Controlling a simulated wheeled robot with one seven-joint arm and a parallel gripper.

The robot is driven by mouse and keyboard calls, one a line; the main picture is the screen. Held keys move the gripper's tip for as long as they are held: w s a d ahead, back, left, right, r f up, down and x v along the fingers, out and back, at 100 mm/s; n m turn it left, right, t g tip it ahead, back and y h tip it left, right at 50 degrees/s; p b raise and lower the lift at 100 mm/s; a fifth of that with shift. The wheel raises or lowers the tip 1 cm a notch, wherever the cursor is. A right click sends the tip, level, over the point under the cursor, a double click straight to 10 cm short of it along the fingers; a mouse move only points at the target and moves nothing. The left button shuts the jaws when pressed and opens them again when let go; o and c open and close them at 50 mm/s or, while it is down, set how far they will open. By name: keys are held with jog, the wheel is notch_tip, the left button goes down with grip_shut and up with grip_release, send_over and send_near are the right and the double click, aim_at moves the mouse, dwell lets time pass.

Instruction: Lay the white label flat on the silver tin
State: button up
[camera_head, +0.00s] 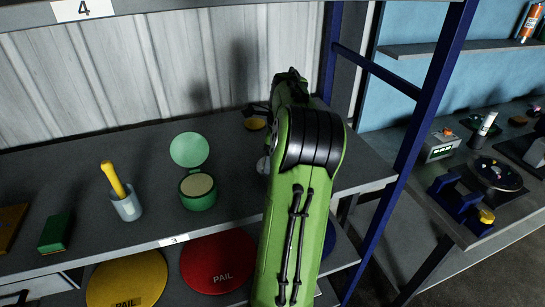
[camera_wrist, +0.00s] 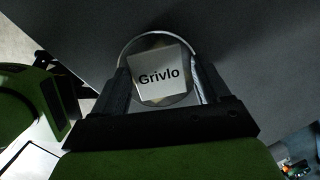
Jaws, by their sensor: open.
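In the wrist view, the white label (camera_wrist: 160,76), a square printed "Grivlo", lies over the round top of the silver tin (camera_wrist: 147,42). It is turned slightly and covers most of the top; the tin's bright rim shows around it. It looks flat, but I cannot tell from this angle whether all of it touches. My gripper (camera_wrist: 161,66) is open, with one dark finger on each side of the tin and label. In the head view my green arm hides the gripper, the label and most of the tin.
On the grey shelf (camera_head: 90,180) stand an open green tin (camera_head: 197,198), a cup (camera_head: 128,207) with a yellow-handled tool, and a green box (camera_head: 55,231). A blue post (camera_head: 415,130) rises right of my arm. Yellow and red pail lids (camera_head: 218,262) are below.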

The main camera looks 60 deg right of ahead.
jog(key=shift+s+a+f+y, duration=0.2)
jog(key=shift+s+a+f, duration=0.05)
jog(key=shift+f, duration=0.45)
jog(key=shift+s+a+f+y, duration=0.2)
jog(key=shift+f, duration=0.45)
notch_tip(320, 180, up, 14)
jog(key=s+p, duration=0.1)
jog(key=p, duration=0.1)
jog(key=shift+s+d+r+h, duration=0.2)
jog(key=shift+d+r+h, duration=0.1)
jog(key=shift+h, duration=0.1)
jog(key=w+a+n+h+b, duration=0.1)
jog(key=w+a+n, duration=0.55)
jog(key=a, duration=0.65)
jog(key=w+a+n+h+b, duration=0.1)
jog(key=w+a+n+b, duration=0.15)
jog(key=a+n, duration=0.85)
jog(key=s+a+f+n+t, duration=0.1)
jog(key=s+a+f+n, duration=0.2)
jog(key=a+n, duration=0.2)
jog(key=s+a+f+n+t+y, duration=0.1)
jog(key=s+a+f+n, duration=0.2)
jog(key=a+n, duration=0.2)
jog(key=s+a+f+n+t+y+b, duration=0.1)
jog(key=s+a+f+n, duration=0.2)
jog(key=a+n, duration=0.2)
jog(key=shift+s+a+f, duration=0.25)
jog(key=shift+s+a, duration=0.15)
jog(key=shift+a, duration=0.55)
